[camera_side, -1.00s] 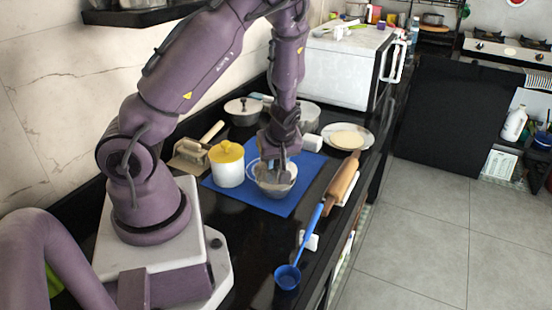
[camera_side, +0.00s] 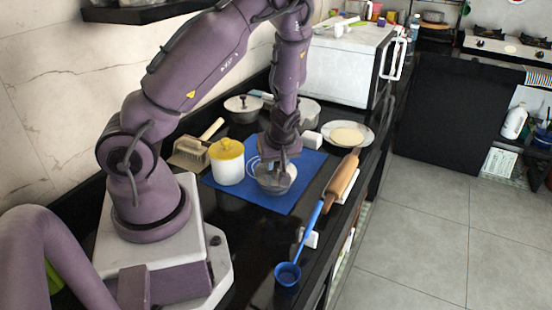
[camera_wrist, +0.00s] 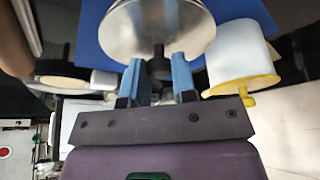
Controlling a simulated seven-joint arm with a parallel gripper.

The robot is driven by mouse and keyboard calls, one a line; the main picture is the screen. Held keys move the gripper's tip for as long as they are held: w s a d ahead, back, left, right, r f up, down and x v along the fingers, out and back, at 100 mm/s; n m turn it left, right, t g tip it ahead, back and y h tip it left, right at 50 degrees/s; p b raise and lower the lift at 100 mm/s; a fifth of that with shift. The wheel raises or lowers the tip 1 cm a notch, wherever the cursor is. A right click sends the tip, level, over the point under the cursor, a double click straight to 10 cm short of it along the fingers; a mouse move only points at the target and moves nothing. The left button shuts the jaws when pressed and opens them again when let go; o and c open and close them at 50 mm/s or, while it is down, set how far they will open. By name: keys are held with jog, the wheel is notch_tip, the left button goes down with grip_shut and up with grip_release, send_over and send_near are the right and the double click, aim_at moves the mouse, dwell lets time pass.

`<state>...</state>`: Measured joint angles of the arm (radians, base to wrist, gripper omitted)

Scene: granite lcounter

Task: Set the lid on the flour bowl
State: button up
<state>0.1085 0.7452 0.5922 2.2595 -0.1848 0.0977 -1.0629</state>
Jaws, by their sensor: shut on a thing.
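My gripper (camera_side: 281,160) is shut on the black knob of the round grey lid (camera_wrist: 160,25). In the wrist view the blue fingertips (camera_wrist: 157,68) stand on both sides of the knob, and the lid's far edge is cut off by the frame. In the side view the bowl (camera_side: 277,187) stands on the blue mat (camera_side: 296,194), directly under my gripper. The lid is at the bowl's mouth; I cannot tell whether it touches the rim. The lid hides the bowl in the wrist view.
A white jar with a yellow lid (camera_side: 227,164) stands close left of the bowl. A wooden rolling pin (camera_side: 343,176) and a blue ladle (camera_side: 288,273) lie along the counter's front edge. A plate (camera_side: 347,134) and a pot (camera_side: 243,109) are farther back.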

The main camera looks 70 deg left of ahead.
jog(key=shift+f, duration=0.25)
jog(key=o, duration=1)
jog(key=v, duration=1.3)
jog(key=s+d+r+m+h, duration=0.1)
jog(key=s+d+m+h, duration=0.25)
jog(key=d+m, duration=0.8)
jog(key=s+d+r+m+t, duration=0.1)
jog(key=r+m+t, duration=0.1)
jog(key=r, duration=0.3)
jog(key=s+d+r+m+t, duration=0.1)
jog(key=r+m, duration=0.1)
jog(key=r, duration=0.3)
jog(key=s+r+m+t+h, duration=0.1)
jog(key=s+r+m+t, duration=0.1)
jog(key=r, duration=0.3)
jog(key=shift+d+r+m+t, duration=0.15)
jog(key=shift+d+m+t, duration=0.15)
jog(key=shift+d, duration=0.1)
